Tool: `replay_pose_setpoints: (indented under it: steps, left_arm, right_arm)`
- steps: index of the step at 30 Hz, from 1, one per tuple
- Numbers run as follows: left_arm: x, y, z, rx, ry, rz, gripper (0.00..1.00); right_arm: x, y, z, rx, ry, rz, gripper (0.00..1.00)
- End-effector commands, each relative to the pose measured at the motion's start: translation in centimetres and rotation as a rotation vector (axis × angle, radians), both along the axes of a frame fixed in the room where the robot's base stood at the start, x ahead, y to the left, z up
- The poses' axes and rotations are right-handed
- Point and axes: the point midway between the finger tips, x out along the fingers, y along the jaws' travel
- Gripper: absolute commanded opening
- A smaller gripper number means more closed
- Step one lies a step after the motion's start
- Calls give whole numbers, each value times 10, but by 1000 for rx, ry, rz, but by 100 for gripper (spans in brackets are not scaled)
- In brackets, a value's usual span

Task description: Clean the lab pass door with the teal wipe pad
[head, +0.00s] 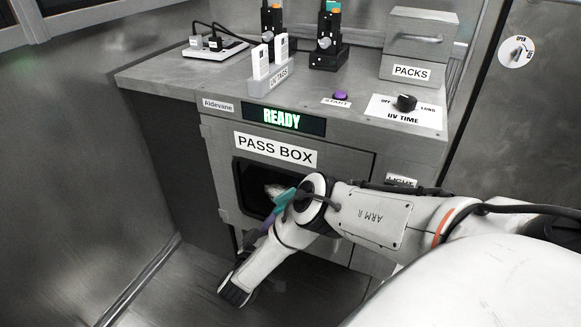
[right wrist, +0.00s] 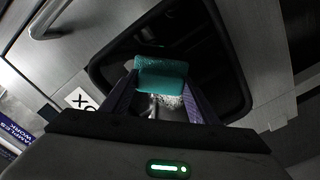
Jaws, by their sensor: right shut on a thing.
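The lab pass door (head: 345,164) is the grey front panel under the PASS BOX label, with a dark window. It looks shut. A whitish patch (head: 273,189) shows on the window, and in the right wrist view (right wrist: 170,102) it is partly behind the pad. The teal wipe pad (right wrist: 161,74) is held between the purple fingers of my right gripper (right wrist: 160,98), in front of the dark window. Whether the pad touches the door, I cannot tell. In the head view the pad (head: 284,202) is partly hidden by my right arm. My left gripper is not in view.
The counter (head: 170,74) above the door holds a UV tags rack (head: 270,76), a purple start button (head: 341,96), a UV time dial (head: 405,103) and a packs box (head: 412,45). A door handle (right wrist: 48,25) shows in the right wrist view. Floor to the left is clear.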

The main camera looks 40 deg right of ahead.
Motion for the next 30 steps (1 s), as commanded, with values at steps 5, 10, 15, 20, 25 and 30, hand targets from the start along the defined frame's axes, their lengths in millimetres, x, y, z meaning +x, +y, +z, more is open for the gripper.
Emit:
replay_pose_setpoints:
  steps: [5, 10, 15, 20, 25, 30]
  left_arm:
    - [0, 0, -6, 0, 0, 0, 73]
    - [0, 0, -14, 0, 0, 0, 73]
    - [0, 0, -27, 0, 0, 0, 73]
    - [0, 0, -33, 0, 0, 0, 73]
    - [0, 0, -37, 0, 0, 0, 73]
    - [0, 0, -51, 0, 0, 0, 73]
  right_arm:
    - [7, 3, 0, -1, -1, 0, 32]
    - [16, 6, -2, 0, -2, 2, 32]
    - [30, 10, -3, -2, -3, 2, 32]
    - [40, 13, -1, -1, -1, 1, 32]
    - [45, 14, 0, -1, -3, 1, 32]
    - [57, 20, -2, -2, -5, 2, 32]
